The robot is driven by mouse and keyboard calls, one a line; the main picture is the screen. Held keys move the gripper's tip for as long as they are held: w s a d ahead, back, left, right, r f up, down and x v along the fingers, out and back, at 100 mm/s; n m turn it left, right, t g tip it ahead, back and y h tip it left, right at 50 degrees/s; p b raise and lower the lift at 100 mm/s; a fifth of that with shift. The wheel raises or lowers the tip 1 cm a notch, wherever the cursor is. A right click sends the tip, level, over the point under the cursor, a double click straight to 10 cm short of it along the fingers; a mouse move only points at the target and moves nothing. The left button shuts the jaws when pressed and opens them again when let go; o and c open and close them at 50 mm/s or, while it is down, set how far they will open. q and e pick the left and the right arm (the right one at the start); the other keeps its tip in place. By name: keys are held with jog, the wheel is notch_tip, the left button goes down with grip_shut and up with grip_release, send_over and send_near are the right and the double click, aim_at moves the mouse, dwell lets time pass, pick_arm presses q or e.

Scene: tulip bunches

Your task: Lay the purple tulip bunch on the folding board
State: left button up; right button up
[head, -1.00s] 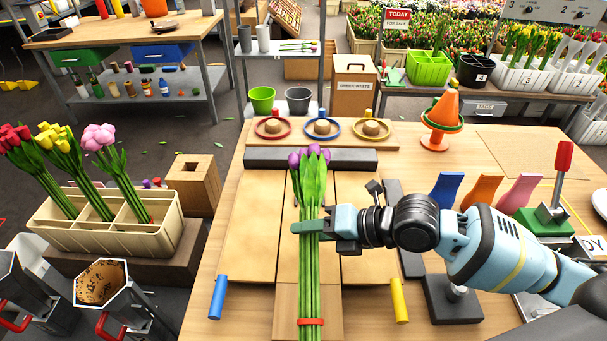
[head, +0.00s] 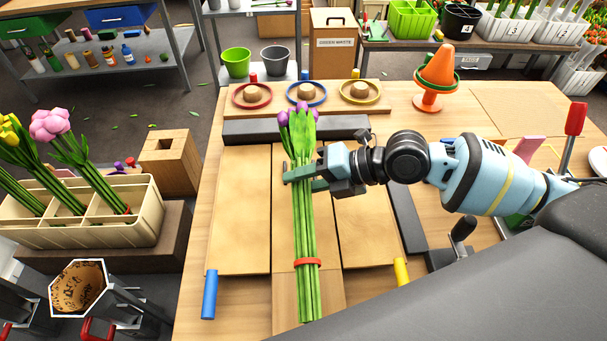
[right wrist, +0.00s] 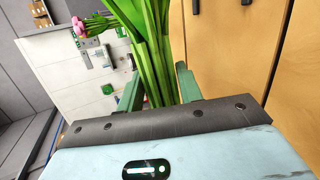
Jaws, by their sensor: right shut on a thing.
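The purple tulip bunch (head: 302,205) has purple heads at the far end, green stems and a red band near the near end. My right gripper (head: 302,176) is shut on its stems below the heads. The stems also show between the fingers in the right wrist view (right wrist: 158,60). The bunch extends lengthwise over the middle panel of the wooden folding board (head: 240,215), its heads over the dark bar at the back. I cannot tell whether it touches the board. My left gripper is not in view.
A blue handle (head: 209,295) and a yellow handle (head: 401,272) are at the board's near corners. Ringed spools stand behind the dark bar (head: 240,131). An orange cone (head: 437,75) stands at the back right. A beige planter (head: 150,228) with other tulips is at left.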

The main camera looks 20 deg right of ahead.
aim_at(305, 194)
notch_tip(305, 194, down, 2)
jog(key=shift+f+b, duration=0.25)
jog(key=shift+b, duration=0.1)
jog(key=shift+f, duration=0.8)
jog(key=o, duration=1.3)
jog(key=shift+c, duration=0.2)
jog(key=shift+d+b, duration=0.1)
jog(key=shift+b, duration=0.2)
